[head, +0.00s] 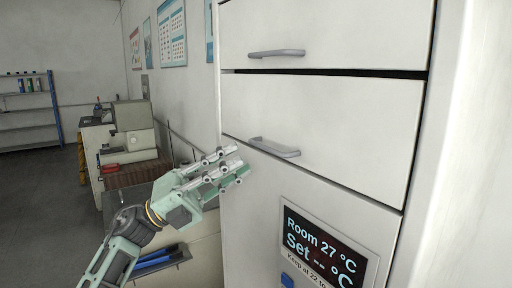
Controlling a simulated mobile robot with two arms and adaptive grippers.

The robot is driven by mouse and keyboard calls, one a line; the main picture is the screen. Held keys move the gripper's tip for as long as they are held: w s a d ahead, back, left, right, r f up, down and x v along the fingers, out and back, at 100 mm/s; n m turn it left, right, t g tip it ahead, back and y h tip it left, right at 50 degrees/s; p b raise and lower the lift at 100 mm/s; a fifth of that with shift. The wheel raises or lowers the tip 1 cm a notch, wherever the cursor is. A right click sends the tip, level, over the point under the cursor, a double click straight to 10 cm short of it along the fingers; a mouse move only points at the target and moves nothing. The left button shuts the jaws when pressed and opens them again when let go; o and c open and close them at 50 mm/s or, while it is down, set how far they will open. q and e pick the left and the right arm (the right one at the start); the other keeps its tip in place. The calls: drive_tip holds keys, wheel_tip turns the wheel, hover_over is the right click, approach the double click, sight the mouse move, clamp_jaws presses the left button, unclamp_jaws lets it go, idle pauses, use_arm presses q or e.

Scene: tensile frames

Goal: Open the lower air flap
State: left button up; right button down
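The lower air flap (330,125) is a white panel on the tall white cabinet, with a grey bar handle (275,147) near its bottom edge. A narrow dark gap runs along its top edge; I cannot tell whether it is ajar. The upper flap (340,30) is a similar panel above, with its own grey handle (277,53). My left gripper (243,165) is left of the lower handle, its fingers pointing right towards it. The fingers look apart, with nothing seen between them. The fingertips overlap the cabinet's left edge in view; contact with the handle is not visible. My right gripper is out of view.
A dark display (325,245) below the lower flap reads Room 27 °C and Set --, with a blue button (287,280). A bench with a grey machine (133,128) stands behind my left arm. A shelf (28,112) is at far left; open floor lies before it.

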sight(274, 118)
use_arm(q)
drive_tip(key=p+x, duration=0.2)
drive_tip(key=x, duration=0.3)
drive_tip(key=shift+w+d+r, duration=0.1)
drive_tip(key=shift+d+r, duration=0.05)
drive_tip(key=shift+d, duration=0.1)
clamp_jaws()
idle(0.4)
